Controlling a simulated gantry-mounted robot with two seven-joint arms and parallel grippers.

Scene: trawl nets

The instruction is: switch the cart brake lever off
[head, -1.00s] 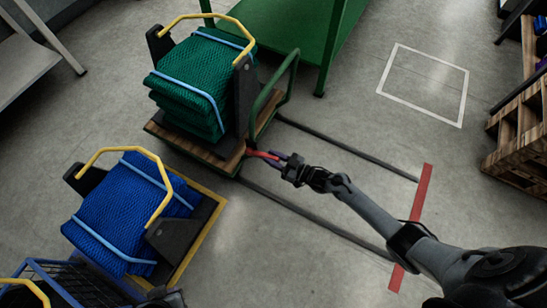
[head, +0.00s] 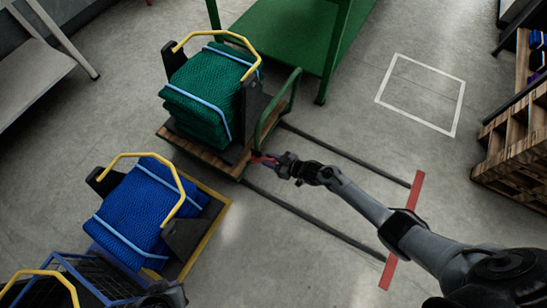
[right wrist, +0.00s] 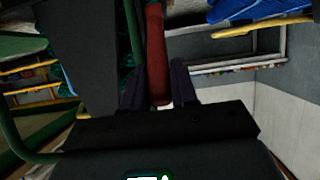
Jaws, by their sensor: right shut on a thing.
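The cart (head: 205,153) has a wooden deck and a green rail handle (head: 278,108), and it carries a stack of green netting (head: 200,92). The red brake lever (head: 262,160) sticks out at the cart's right end. My right gripper (head: 272,161) is shut on this lever. In the right wrist view the red lever (right wrist: 157,52) runs between the two dark fingers of the gripper (right wrist: 158,88). The lever's base is hidden. A dark part at the bottom edge of the head view looks like my left gripper (head: 165,295); its fingers cannot be made out.
Two dark rails (head: 345,150) run from the cart to a red floor stripe (head: 402,230). A pallet with blue netting (head: 145,210) stands at the lower left. A green table (head: 300,35) is behind the cart. Wooden shelving (head: 515,150) is at the right. The white-outlined floor square (head: 422,93) is empty.

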